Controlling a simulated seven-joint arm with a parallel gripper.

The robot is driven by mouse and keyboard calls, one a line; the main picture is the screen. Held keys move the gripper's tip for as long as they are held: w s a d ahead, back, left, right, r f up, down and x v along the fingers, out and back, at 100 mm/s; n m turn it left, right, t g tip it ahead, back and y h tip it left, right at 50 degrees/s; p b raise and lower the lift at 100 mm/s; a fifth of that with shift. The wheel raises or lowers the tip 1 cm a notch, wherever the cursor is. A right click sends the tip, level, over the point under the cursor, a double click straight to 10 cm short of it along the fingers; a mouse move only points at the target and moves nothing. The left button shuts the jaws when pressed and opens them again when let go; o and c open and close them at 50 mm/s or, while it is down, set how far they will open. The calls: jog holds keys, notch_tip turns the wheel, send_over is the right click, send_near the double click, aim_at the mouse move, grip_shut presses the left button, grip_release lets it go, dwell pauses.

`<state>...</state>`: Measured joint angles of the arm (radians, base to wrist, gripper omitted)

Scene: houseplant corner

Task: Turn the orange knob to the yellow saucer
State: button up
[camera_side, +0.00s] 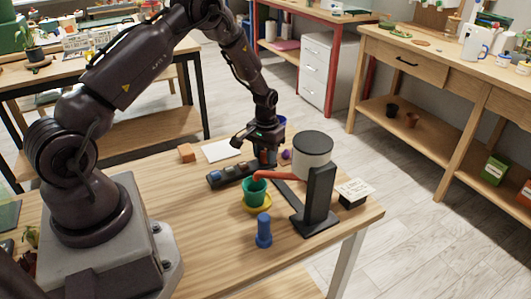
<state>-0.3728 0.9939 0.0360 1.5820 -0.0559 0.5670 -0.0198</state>
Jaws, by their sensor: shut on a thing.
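The dark control strip (224,180) lies on the wooden table with a blue knob (214,175) and a reddish knob (231,169) on it. My gripper (264,158) points down at the strip's far right end and is shut on a small knob there. The fingers mostly hide that knob, so I cannot tell its colour for sure. The yellow saucer (264,208) sits in front of the strip with a green pot (253,192) on it. An orange-red spout (279,175) reaches from the grey-white tank (312,158) to above the pot.
A black stand (319,200) holds the tank. A blue bottle-like object (264,232) stands in front of the saucer. An orange block (186,152), white paper (220,150), purple object (287,154) and labelled black box (353,192) are nearby. The table's left front is clear.

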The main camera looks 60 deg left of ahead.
aim_at(264, 153)
dwell(0.5)
jog(key=o, duration=0.9)
notch_tip(264, 153, up, 13)
jog(key=s+d+r+m+t, duration=0.1)
jog(key=s+d+r+t, duration=0.1)
jog(key=s+d+r, duration=0.3)
jog(key=s+d+r+m+t, duration=0.1)
jog(key=s+d+r+m, duration=0.1)
jog(key=s+d+r, duration=0.4)
jog(key=s+d+r+m+t, duration=0.2)
jog(key=s+d+r, duration=0.4)
jog(key=s+r, duration=0.3)
jog(key=shift+s+d+t, duration=0.25)
jog(key=shift+s+t, duration=0.05)
jog(key=shift+s, duration=0.65)
